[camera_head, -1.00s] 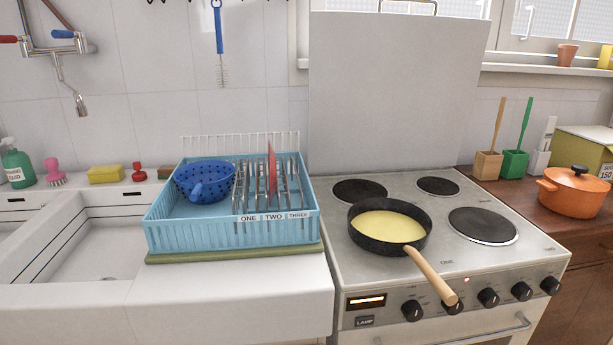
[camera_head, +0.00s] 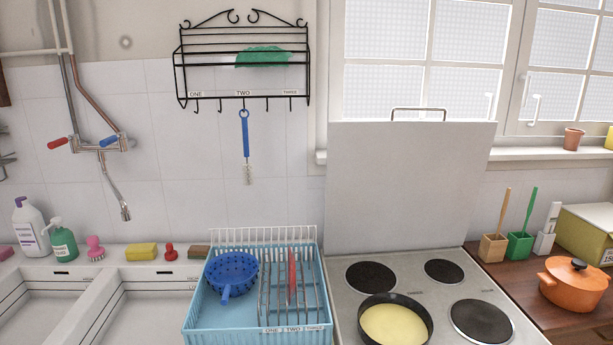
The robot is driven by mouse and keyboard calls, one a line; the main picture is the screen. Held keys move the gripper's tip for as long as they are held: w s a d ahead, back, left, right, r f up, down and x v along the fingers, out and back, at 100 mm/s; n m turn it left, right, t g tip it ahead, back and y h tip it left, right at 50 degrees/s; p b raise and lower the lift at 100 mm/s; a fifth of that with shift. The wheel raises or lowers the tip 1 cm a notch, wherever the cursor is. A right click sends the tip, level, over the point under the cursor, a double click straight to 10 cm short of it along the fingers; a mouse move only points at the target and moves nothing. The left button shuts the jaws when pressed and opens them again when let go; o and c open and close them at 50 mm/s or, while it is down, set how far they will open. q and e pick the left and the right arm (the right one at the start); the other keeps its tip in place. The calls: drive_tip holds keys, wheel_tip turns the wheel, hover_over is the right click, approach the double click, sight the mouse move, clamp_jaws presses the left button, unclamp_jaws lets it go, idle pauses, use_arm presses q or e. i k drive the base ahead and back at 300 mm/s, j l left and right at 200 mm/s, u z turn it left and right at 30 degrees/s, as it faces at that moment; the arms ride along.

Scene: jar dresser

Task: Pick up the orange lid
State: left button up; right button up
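The orange lid (camera_head: 583,270) sits on the orange pot on the wooden counter at the far right. It has a dark round knob on top. The pot (camera_head: 572,292) is upright, with a side handle showing. Neither of my grippers shows in the head view.
The stove (camera_head: 455,283) stands left of the pot, with a black pan (camera_head: 397,322) of yellow food on it. A green holder (camera_head: 520,244), a wooden holder (camera_head: 493,247) and a yellow-green box (camera_head: 586,232) stand behind the pot. A blue dish rack (camera_head: 200,322) is left of the stove.

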sight(576, 273)
drive_tip(key=i+l+u, duration=0.15)
drive_tip(key=l, duration=0.9)
drive_tip(key=i+l+u, duration=0.2)
drive_tip(key=l, duration=0.8)
drive_tip(key=k, duration=0.1)
